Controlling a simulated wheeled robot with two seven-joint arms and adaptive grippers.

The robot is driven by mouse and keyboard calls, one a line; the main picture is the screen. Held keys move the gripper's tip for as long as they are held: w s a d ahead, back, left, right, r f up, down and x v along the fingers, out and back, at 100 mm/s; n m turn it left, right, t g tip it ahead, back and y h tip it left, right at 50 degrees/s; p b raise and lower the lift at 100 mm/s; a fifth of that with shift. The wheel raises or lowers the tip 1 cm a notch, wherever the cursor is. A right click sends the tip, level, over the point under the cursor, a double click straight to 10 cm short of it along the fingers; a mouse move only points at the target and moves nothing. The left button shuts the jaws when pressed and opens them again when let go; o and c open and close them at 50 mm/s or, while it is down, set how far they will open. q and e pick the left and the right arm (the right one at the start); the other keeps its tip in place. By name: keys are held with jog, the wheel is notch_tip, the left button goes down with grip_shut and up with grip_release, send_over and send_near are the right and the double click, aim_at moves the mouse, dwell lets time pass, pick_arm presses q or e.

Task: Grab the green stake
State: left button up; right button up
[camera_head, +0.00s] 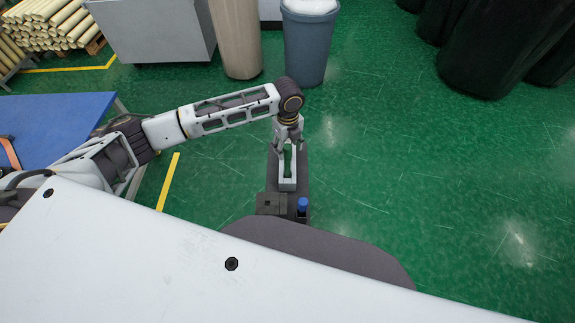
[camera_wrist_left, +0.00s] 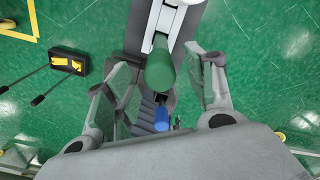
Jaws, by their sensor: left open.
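The green stake (camera_wrist_left: 160,70) is a rounded green cylinder, seen end-on in the left wrist view in front of a pale grey frame. My left gripper (camera_wrist_left: 166,84) is open, with one finger on each side of the stake and a gap showing on both sides. In the head view my left gripper (camera_head: 288,142) points down above a pale grey block (camera_head: 287,184) in front of my body; the stake is hard to make out there. A blue cylinder (camera_wrist_left: 161,119) stands close by, and its blue top (camera_head: 302,204) also shows in the head view. My right gripper is not in view.
A blue table (camera_head: 50,125) stands at the left. Wrapped rolls (camera_head: 60,22) are stacked at the far left. A grey cabinet (camera_head: 155,35), a beige bin (camera_head: 236,40) and a blue-grey bin (camera_head: 308,45) stand behind. Dark bins (camera_head: 500,45) stand at the upper right. The green floor at right is clear.

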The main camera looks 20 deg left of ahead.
pick_arm(q)
jog(key=shift+f, duration=0.15)
send_over(287, 167)
jog(key=w, duration=0.1)
jog(key=shift+w+a+f+p, duration=0.1)
jog(key=shift+f+p, duration=0.3)
jog(key=shift+f, duration=2.05)
grip_shut()
